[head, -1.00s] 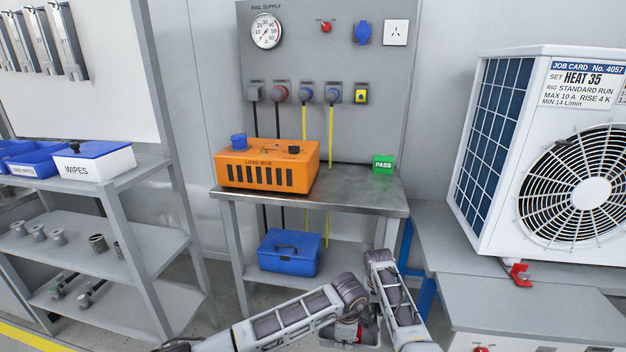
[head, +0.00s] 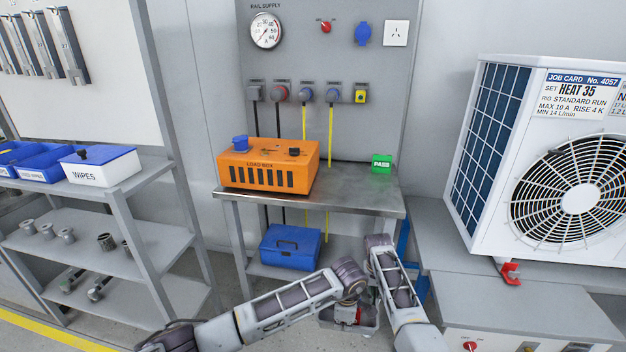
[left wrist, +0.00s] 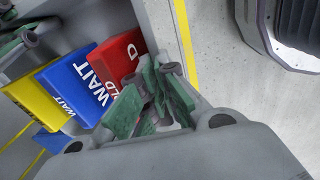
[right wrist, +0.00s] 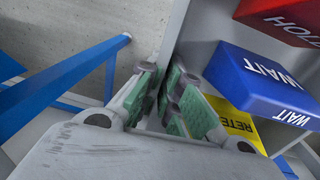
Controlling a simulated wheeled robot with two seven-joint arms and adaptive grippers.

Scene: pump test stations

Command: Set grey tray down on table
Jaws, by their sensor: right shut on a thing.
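The grey tray (head: 368,331) hangs low in front of the metal table (head: 365,205), partly hidden by my arms. It holds a red HOLD block (left wrist: 117,57), a blue WAIT block (left wrist: 80,82) and a yellow block (left wrist: 36,103); the right wrist view also shows the blue block (right wrist: 255,82) and the yellow RETEST block (right wrist: 235,122). My left gripper (left wrist: 155,72) has its fingers at the tray's wall; whether they clamp it is unclear. My right gripper (right wrist: 165,72) is shut on the tray's opposite wall.
An orange load box (head: 268,166) and a green PASS block (head: 382,163) stand on the table. Its front right top is bare. A blue case (head: 290,247) sits on its lower shelf. A shelf rack (head: 150,240) stands left, a large fan unit (head: 485,150) right.

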